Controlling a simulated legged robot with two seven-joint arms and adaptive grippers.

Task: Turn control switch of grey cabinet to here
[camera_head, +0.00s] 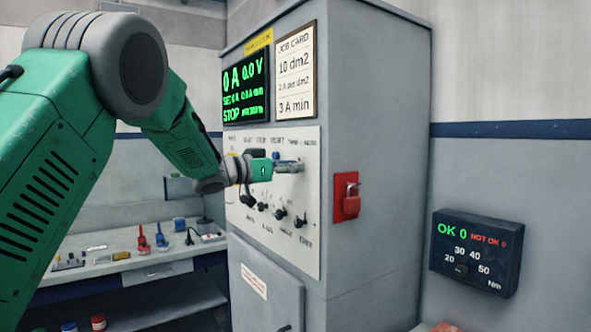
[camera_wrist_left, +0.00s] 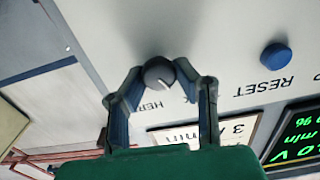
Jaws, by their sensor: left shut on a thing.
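The grey cabinet (camera_head: 375,130) stands in the middle of the head view, with a white control panel (camera_head: 310,235) on its front face. My left gripper (camera_head: 299,166) reaches the upper right of this panel. In the left wrist view, its two fingertips (camera_wrist_left: 159,70) close on opposite sides of a round dark control switch (camera_wrist_left: 158,74). A pale pointer line shows on the lower part of the switch, towards the partly covered, upside-down lettering "HER" (camera_wrist_left: 153,105). The head view hides the switch behind the gripper. My right gripper is in neither view.
A blue RESET button (camera_wrist_left: 275,57) sits beside the switch. Several black knobs (camera_head: 280,213) are lower on the panel. A green-lettered display (camera_head: 245,88) and a job card (camera_head: 295,70) are above. A red lockout (camera_head: 346,197) projects from the cabinet's side.

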